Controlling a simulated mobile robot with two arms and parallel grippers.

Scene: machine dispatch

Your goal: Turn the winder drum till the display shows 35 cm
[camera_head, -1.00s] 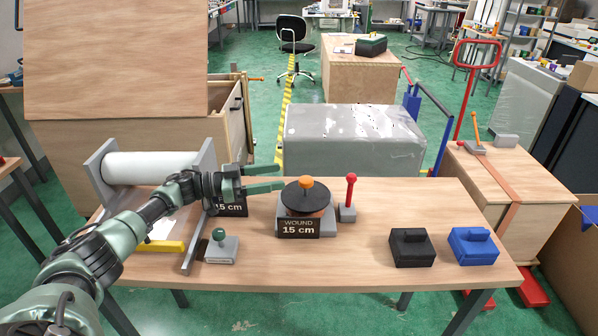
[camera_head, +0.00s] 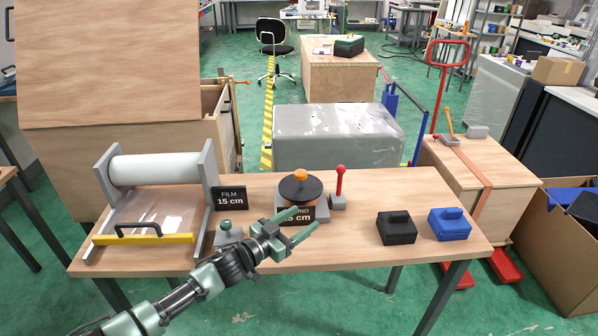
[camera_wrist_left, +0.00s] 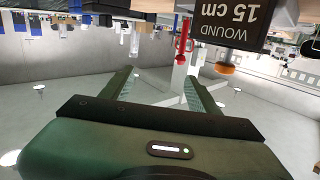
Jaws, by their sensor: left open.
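The winder drum (camera_head: 299,189) has a black disc top with an orange knob (camera_head: 300,175) and stands on a grey base. Its display (camera_head: 318,216) is partly covered by my gripper in the head view. In the left wrist view the display (camera_wrist_left: 233,20) appears upside down and reads WOUND 15 cm; the orange knob (camera_wrist_left: 225,69) shows below it. My left gripper (camera_head: 308,219) is open and empty, in front of the drum's display, fingers pointing right; contact cannot be told. Its fingers also show in the left wrist view (camera_wrist_left: 160,85). My right gripper is not in view.
A red-knobbed lever (camera_head: 340,183) stands right of the drum. A FILM 15 cm sign (camera_head: 230,199), a white film roll (camera_head: 154,168) and a yellow bar (camera_head: 144,239) are at left. A green-knobbed block (camera_head: 228,233) is near my arm. Black (camera_head: 401,228) and blue (camera_head: 450,224) blocks stand right.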

